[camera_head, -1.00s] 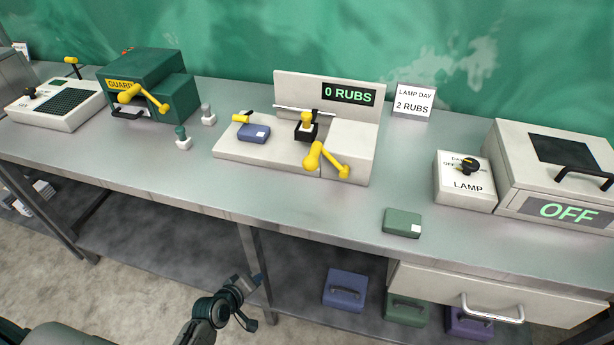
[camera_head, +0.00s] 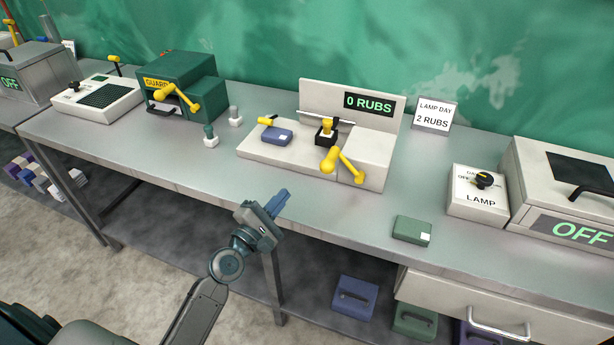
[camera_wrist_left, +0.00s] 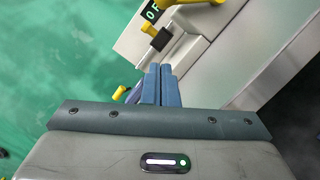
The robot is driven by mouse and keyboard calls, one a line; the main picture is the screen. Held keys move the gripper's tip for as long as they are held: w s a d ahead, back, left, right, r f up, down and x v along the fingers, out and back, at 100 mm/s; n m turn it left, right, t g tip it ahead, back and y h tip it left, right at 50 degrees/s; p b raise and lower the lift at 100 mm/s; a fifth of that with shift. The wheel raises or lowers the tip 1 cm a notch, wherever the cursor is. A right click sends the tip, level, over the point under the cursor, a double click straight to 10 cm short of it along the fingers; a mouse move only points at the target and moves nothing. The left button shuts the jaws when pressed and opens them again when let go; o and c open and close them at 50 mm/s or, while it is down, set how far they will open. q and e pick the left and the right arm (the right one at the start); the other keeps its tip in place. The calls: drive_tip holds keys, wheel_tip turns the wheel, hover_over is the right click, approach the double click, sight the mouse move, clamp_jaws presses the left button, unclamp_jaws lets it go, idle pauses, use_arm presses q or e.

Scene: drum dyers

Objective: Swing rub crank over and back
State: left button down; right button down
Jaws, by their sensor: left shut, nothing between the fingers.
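The rub tester (camera_head: 270,155) is a pale machine on the steel bench, with a display reading "0 RUBS" (camera_head: 369,104). Its yellow rub crank (camera_head: 343,163) is at the front right of the machine, its two ends angled toward the front. A black block with a yellow top (camera_head: 326,132) sits behind the crank. My left gripper (camera_head: 281,198) is shut and empty, in front of the bench edge, below and left of the crank. In the left wrist view its blue fingers (camera_wrist_left: 160,85) are together, and part of the yellow crank (camera_wrist_left: 185,10) shows at the top. My right gripper is out of view.
A blue block (camera_head: 277,136) lies on the tester's left. A green box (camera_head: 412,230) lies right of it near the bench edge. A lamp switch box (camera_head: 478,195) stands further right, a green guarded machine (camera_head: 180,90) at left. Bench surface before the tester is clear.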

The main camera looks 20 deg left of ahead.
use_arm(q)
drive_tip(key=shift+w+d+r, duration=0.1)
drive_tip(key=shift+w+r, duration=0.1)
drive_tip(key=shift+w, duration=0.15)
drive_tip(key=p+x, duration=0.1)
drive_tip(key=x, duration=0.7)
drive_tip(key=shift+w+d+p, duration=0.1)
drive_tip(key=shift+w+p, duration=0.25)
drive_tip(key=d+r+p, duration=0.2)
drive_tip(key=d, duration=0.1)
drive_tip(key=shift+d, duration=0.2)
drive_tip(key=shift+w, duration=0.1)
drive_tip(key=shift+w+r, duration=0.1)
